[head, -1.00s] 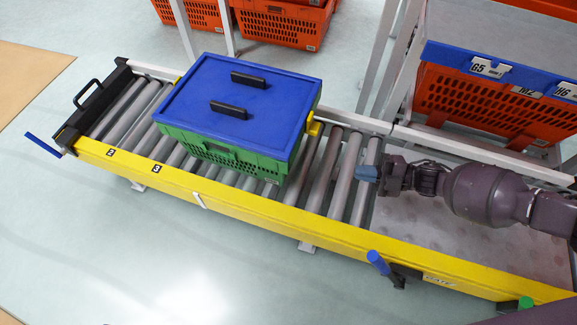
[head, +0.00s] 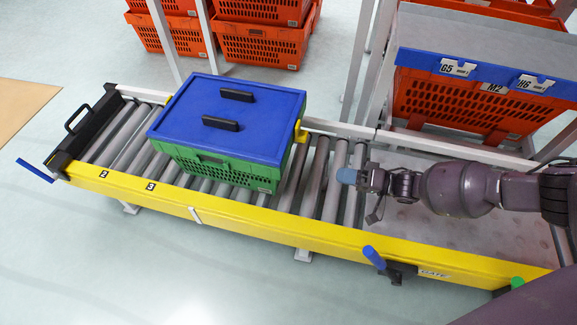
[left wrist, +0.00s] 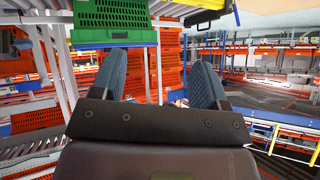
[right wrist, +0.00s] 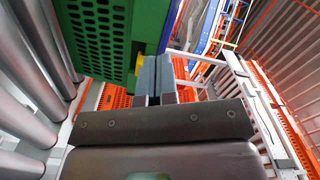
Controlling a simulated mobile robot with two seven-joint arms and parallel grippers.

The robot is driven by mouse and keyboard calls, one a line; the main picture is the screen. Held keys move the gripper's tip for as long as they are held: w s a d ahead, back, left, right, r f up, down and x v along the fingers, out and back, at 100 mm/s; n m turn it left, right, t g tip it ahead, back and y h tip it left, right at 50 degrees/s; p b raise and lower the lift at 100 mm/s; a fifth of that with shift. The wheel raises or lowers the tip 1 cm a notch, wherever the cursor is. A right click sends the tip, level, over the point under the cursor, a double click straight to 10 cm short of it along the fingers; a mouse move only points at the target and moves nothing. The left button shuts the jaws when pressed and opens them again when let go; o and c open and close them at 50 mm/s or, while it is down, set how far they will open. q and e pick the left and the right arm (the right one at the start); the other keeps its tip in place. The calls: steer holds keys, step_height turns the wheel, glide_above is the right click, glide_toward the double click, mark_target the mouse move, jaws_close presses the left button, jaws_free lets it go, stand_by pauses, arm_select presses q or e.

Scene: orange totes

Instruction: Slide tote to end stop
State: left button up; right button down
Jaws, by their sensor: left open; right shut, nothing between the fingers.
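The tote is a green crate (head: 230,172) with a blue lid (head: 228,118) and two black handles. It sits flat on the rollers, left of the conveyor's middle; its green wall also shows in both wrist views (left wrist: 112,20) (right wrist: 110,40). The end stop (head: 85,132) is a black bar with a loop handle across the conveyor's left end. Bare rollers lie between it and the tote. My right gripper (head: 347,176) is shut and empty above the rollers, right of the tote and apart from it in the head view. My left gripper (left wrist: 160,80) is open and empty, outside the head view.
A yellow front rail (head: 250,228) edges the conveyor, with a blue gate lever (head: 374,257) at its right and another blue lever (head: 35,170) near the stop. An orange tote rack (head: 470,105) stands behind on the right. Stacked orange totes (head: 260,45) stand behind the conveyor.

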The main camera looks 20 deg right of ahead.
mark_target(284, 162)
steer(key=w+a+m, duration=0.1)
steer(key=w+a, duration=0.1)
steer(key=a, duration=0.1)
steer(key=w+a+m+b, duration=0.1)
steer(key=w+a+m, duration=0.1)
steer(key=w+a, duration=0.1)
steer(key=w+a+m, duration=0.2)
steer(key=a, duration=0.2)
steer(key=shift+w+a+f+b, duration=0.1)
steer(key=shift+w+a+b, duration=0.1)
steer(key=shift+a+b, duration=0.2)
steer(key=shift+w+a, duration=0.3)
steer(key=shift+a, duration=0.05)
steer(key=shift+r, duration=0.2)
